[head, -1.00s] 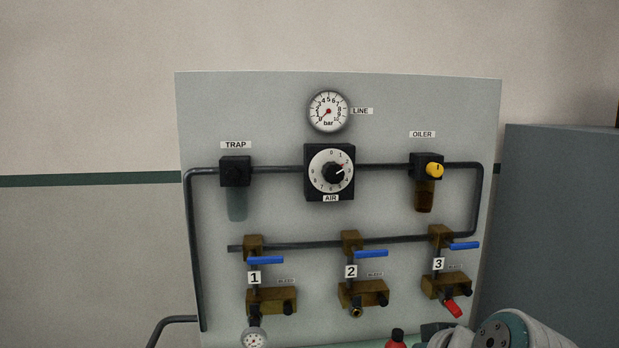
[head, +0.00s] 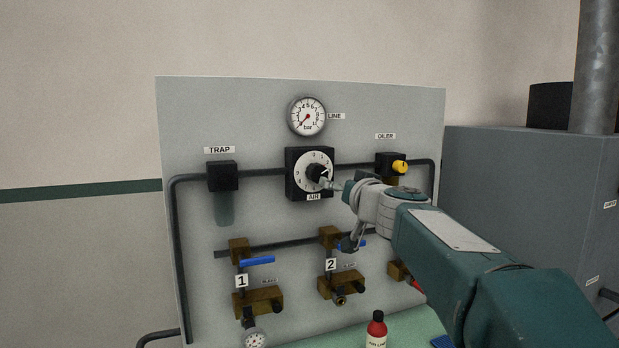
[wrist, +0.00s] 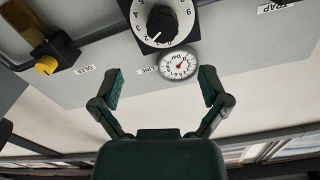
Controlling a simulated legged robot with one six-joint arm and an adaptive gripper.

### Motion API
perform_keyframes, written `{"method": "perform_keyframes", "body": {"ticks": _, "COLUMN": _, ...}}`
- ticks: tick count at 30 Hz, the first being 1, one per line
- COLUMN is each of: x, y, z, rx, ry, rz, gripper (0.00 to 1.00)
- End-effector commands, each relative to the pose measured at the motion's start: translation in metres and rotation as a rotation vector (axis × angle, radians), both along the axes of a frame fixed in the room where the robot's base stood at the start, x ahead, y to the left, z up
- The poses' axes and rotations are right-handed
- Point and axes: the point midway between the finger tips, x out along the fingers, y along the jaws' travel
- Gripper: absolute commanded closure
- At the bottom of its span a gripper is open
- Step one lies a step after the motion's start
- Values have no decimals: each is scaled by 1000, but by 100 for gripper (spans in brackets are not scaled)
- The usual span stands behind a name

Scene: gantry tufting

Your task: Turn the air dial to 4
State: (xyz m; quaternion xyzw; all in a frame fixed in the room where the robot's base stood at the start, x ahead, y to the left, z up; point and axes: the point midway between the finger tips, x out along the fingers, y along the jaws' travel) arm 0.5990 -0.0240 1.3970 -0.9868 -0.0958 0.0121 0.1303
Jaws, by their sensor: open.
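The air dial (head: 308,161) is a round white numbered face with a black knob on a black square block, high in the middle of the grey panel. In the wrist view the dial (wrist: 172,34) shows upside down at the top edge, partly cut off. The knob points toward the low numbers; I cannot read the exact setting. My gripper (head: 334,184) reaches in from the right and covers the dial's lower right in the head view. In the wrist view my gripper (wrist: 162,80) has its two fingers wide apart with nothing between them, and the knob lies beyond them.
The line gauge (head: 307,116) is above the dial, the trap (head: 222,176) to the left and the yellow-knobbed oiler (head: 399,167) to the right. Valves with blue levers (head: 257,261) sit below.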

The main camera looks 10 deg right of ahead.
Motion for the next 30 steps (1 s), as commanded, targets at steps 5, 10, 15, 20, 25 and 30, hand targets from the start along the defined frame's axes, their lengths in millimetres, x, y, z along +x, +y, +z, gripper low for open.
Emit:
{"method": "perform_keyframes", "body": {"ticks": 5, "x": 23, "y": 10, "z": -2, "rx": -3, "ry": 3, "rz": 3, "gripper": 5}}
{"method": "perform_keyframes", "body": {"ticks": 10, "x": 50, "y": 18, "z": -2, "rx": -5, "ry": 3, "rz": 3, "gripper": 5}}
{"method": "perform_keyframes", "body": {"ticks": 15, "x": 76, "y": 22, "z": -2, "rx": -5, "ry": 3, "rz": 3, "gripper": 5}}
{"method": "perform_keyframes", "body": {"ticks": 20, "x": 93, "y": 26, "z": -1, "rx": -5, "ry": 3, "rz": 2, "gripper": 5}}
{"method": "perform_keyframes", "body": {"ticks": 25, "x": 101, "y": 27, "z": -1, "rx": -4, "ry": 2, "rz": 1, "gripper": 5}}
{"method": "perform_keyframes", "body": {"ticks": 30, "x": 102, "y": 27, "z": -1, "rx": -4, "ry": 2, "rz": 1, "gripper": 5}}
